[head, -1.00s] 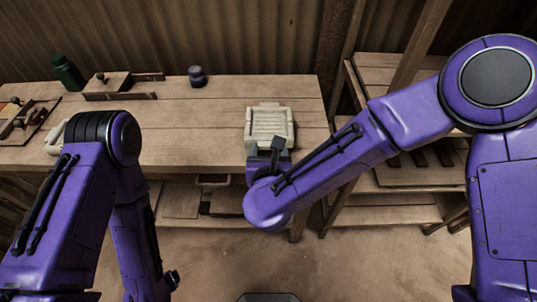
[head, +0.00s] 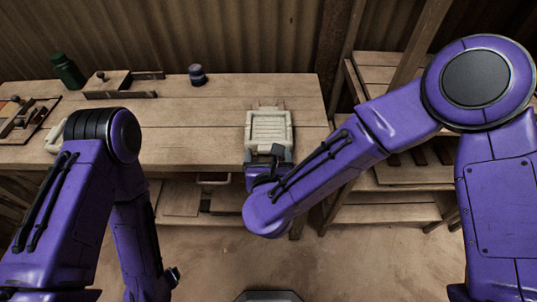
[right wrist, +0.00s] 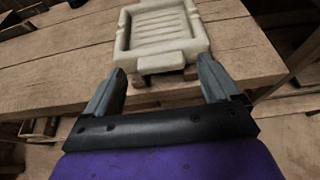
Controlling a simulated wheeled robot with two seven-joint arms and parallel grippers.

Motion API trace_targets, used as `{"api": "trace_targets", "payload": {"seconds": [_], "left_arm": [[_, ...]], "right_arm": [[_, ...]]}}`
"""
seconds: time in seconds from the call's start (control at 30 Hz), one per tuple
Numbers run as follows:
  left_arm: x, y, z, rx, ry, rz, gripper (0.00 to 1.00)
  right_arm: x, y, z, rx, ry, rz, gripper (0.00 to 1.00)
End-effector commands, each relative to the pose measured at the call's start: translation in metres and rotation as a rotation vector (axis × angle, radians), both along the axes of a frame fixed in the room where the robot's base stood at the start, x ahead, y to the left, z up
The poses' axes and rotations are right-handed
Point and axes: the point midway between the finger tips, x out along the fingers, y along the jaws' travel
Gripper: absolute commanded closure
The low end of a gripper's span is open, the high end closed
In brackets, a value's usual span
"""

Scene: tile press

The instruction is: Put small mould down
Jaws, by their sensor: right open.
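The small mould (head: 268,130) is a pale, cream-coloured rectangular frame with a ribbed inside. It lies flat on the wooden bench near the front edge, and it also shows at the top of the right wrist view (right wrist: 160,36). My right gripper (head: 267,157) is at the mould's near side. In the right wrist view its two fingers (right wrist: 162,75) are spread wide, one on each side of the mould's near tab, with gaps between. My left arm hangs at the left of the head view; I cannot make out the state of its gripper (head: 172,277).
The wooden bench (head: 205,140) has free room left of the mould. A dark jar (head: 196,75), a green bottle (head: 68,71) and a wooden block tool (head: 108,83) stand at the back. A wooden shelf rack (head: 385,185) stands at the right.

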Motion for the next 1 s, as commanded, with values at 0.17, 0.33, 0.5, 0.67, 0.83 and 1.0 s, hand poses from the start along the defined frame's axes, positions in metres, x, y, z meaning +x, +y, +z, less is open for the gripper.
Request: {"api": "trace_targets", "payload": {"seconds": [0.17,0.33,0.5,0.67,0.83,1.0], "left_arm": [[0.0,0.0,-0.008,0.0,0.0,0.0,0.14],[0.0,0.0,-0.012,0.0,0.0,0.0,0.14],[0.0,0.0,-0.013,0.0,0.0,0.0,0.14],[0.0,0.0,-0.013,0.0,0.0,0.0,0.14],[0.0,0.0,-0.012,0.0,0.0,0.0,0.14],[0.0,0.0,-0.013,0.0,0.0,0.0,0.14]], "right_arm": [[-0.042,0.0,0.015,0.0,0.0,0.005,0.11],[-0.08,0.0,0.031,-0.002,0.0,0.004,0.11],[-0.099,0.0,0.039,-0.001,0.0,0.002,0.11],[-0.103,-0.001,0.041,-0.002,0.001,0.001,0.11],[-0.103,-0.001,0.041,-0.002,0.001,0.001,0.11],[-0.096,-0.014,0.014,-0.168,0.046,0.06,0.11]]}}
